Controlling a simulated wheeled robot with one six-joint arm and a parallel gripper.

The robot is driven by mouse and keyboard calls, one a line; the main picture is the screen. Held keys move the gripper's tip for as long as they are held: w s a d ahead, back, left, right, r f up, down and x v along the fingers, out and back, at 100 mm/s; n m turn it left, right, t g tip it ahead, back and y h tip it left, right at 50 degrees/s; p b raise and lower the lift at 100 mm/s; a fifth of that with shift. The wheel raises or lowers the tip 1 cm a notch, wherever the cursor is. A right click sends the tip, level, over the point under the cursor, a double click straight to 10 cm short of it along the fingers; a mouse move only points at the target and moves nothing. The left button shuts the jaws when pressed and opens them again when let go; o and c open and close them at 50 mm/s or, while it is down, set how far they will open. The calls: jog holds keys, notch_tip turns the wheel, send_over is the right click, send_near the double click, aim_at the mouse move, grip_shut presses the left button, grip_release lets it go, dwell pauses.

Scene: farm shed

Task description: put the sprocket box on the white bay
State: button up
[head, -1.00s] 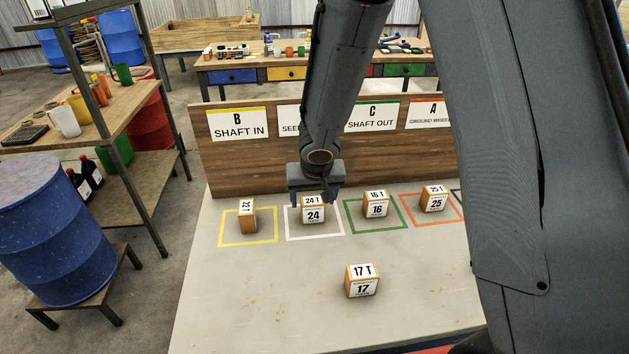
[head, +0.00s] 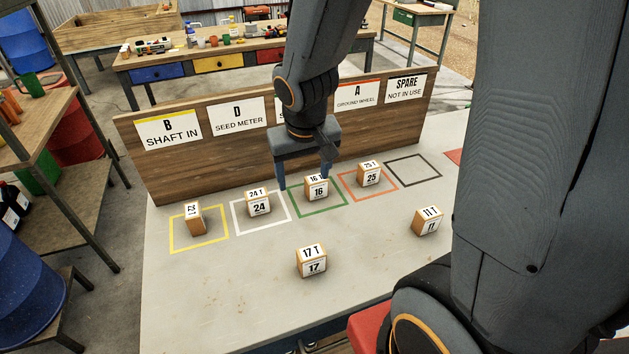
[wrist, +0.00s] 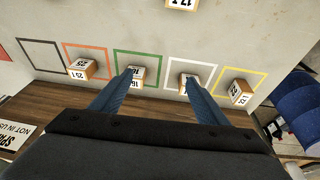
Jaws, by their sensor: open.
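Several small wooden boxes with white number labels stand on the grey bench (head: 230,300). The 24 T box (head: 258,203) stands inside the white bay (head: 240,226). The 16 T box (head: 316,188) is in the green bay (head: 318,213), the 25 T box (head: 369,174) in the orange bay (head: 408,182). A box with a sideways label (head: 194,218) is in the yellow bay (head: 182,248). The 17 T box (head: 311,262) and 11 T box (head: 428,221) stand outside the bays. My gripper (head: 304,180) is open and empty, beside the 16 T box. In the wrist view, its fingers (wrist: 158,78) partly cover the 16 T and 24 T boxes.
A wooden board (head: 185,165) with bay signs rises along the bench's back edge, close behind my gripper. The black bay (head: 436,166) at the right is empty. The bench front is mostly clear. A blue drum (head: 28,290) stands at the left.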

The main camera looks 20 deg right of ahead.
jog(key=s+d+r, duration=0.1)
jog(key=s+d, duration=0.1)
jog(key=s, duration=0.4)
jog(key=shift+r+g+y, duration=0.3)
jog(key=shift+g, duration=0.1)
notch_tip(320, 180, down, 9)
jog(key=g+b, duration=0.1)
jog(key=b, duration=0.7)
jog(key=shift+a, duration=0.1)
